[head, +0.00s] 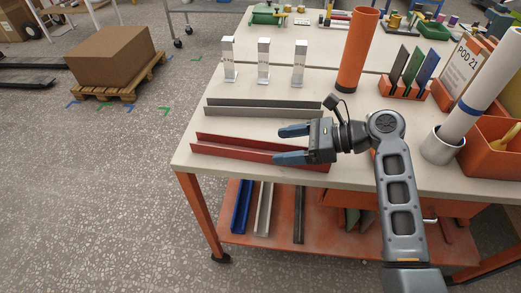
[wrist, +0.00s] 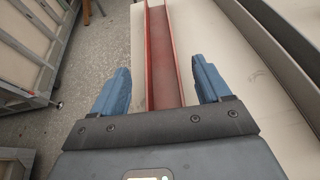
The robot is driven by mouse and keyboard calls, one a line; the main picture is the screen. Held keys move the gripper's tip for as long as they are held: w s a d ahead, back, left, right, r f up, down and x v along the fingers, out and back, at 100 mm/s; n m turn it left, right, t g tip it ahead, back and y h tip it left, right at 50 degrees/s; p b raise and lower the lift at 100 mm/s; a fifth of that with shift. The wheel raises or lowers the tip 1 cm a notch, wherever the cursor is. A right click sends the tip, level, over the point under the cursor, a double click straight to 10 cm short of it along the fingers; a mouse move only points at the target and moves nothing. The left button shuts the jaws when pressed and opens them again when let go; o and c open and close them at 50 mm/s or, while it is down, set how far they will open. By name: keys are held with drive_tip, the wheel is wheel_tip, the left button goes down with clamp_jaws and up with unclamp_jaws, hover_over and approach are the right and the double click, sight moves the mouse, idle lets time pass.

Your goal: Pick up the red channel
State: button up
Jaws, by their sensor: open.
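The red channel (head: 230,150) is a long U-shaped profile lying near the front-left edge of the workbench. In the wrist view, the red channel (wrist: 162,55) runs away from me between my two blue fingers, its open side up. My gripper (head: 290,144) is open and empty at the right end of the channel. In the wrist view, my gripper's fingers (wrist: 160,88) stand on either side of the channel, with gaps between them and its walls. The near finger hides part of the channel's right end in the head view.
A grey channel (head: 262,109) lies parallel behind the red one. Three silver upright brackets (head: 263,62) and an orange tube (head: 357,50) stand farther back. A lower shelf (head: 270,225) holds blue, white and dark profiles. A boxed pallet (head: 113,90) is on the floor at left.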

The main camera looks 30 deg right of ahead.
sight(270, 146)
drive_tip(key=shift+x, duration=2.2)
drive_tip(key=shift+r, duration=0.1)
drive_tip(key=c, duration=1.3)
drive_tip(key=shift+r, duration=0.1)
